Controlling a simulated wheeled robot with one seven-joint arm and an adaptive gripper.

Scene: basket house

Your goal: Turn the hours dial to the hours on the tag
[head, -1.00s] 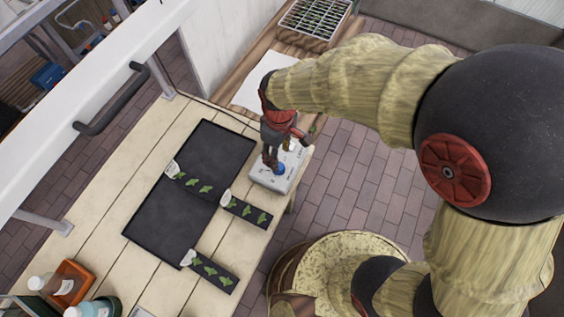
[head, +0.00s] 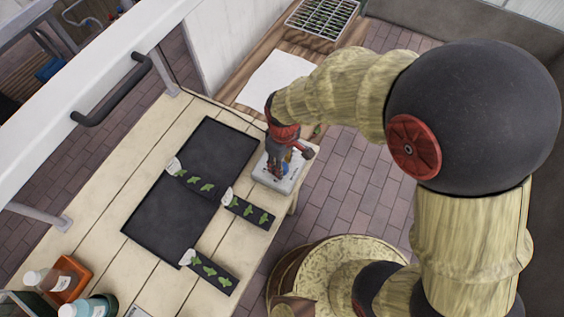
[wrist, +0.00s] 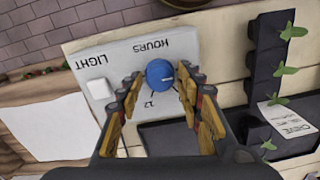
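The blue hours dial (wrist: 160,74) sits on a white control box (wrist: 110,60), which also shows in the head view (head: 268,181). The box is printed HOURS, LIGHT and 12, upside down in the wrist view. The dial has a pale pointer mark at its right side; other numbers are hidden or unreadable. My gripper (wrist: 163,84) is open, with one finger on either side of the dial and small gaps visible. A white tag (wrist: 286,120) on a seedling strip reads CHIVE; its smaller print is unreadable. Other white tags (head: 174,166) stand at strip ends.
A black tray (head: 150,225) lies left of the box, with seedling strips (head: 250,213) on and beside it. A white light button (wrist: 99,88) is beside the dial. White paper (head: 275,80) lies behind. Bottles (head: 88,308) stand at lower left.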

